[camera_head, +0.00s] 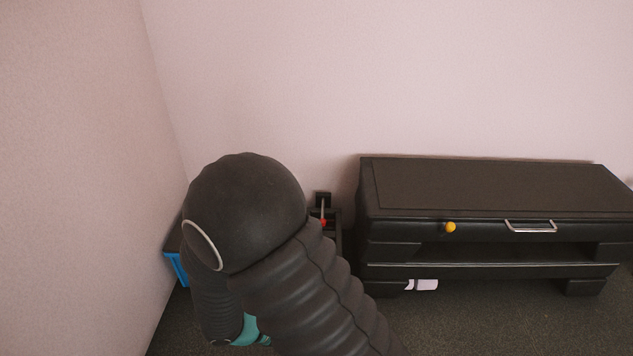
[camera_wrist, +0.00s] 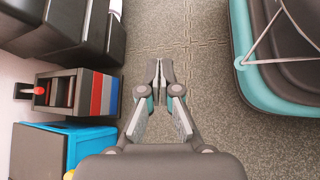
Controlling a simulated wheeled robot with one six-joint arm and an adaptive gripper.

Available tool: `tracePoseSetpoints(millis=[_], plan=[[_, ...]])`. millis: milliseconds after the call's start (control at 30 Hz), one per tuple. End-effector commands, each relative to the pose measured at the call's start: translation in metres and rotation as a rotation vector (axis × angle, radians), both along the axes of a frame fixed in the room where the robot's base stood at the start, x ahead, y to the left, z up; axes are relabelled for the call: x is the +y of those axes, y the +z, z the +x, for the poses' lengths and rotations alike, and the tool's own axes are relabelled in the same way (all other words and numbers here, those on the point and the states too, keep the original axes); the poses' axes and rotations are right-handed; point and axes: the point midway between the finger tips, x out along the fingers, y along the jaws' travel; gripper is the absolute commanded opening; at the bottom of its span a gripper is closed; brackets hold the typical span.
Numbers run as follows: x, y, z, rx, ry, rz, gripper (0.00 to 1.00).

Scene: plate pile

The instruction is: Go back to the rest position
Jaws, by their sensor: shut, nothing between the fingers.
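My gripper (camera_wrist: 160,72) shows in the wrist view with its two fingertips together and nothing between them. It points over bare grey floor, apart from the things around it. In the head view my dark, ribbed arm fills the lower middle and hides the gripper. No plate shows in either view.
A black bench (camera_head: 480,188) stands against the wall at right, with a yellow knob (camera_head: 450,227) and a metal handle (camera_head: 531,227). In the wrist view a blue bin (camera_wrist: 92,146) and a box with coloured panels (camera_wrist: 97,93) are at left; a teal-rimmed dark container (camera_wrist: 246,82) is at right.

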Motion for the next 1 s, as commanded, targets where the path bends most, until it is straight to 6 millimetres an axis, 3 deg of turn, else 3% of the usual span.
tracePoseSetpoints(millis=[33, 467, 1000], plan=[[-0.006, 0.017, -0.003, 0.001, -0.062, 0.051, 0.0], [-0.037, 0.114, -0.03, -0.041, -0.5, 0.489, 0.0], [-0.079, 0.244, -0.046, -0.321, -0.907, 1.008, 0.0]])
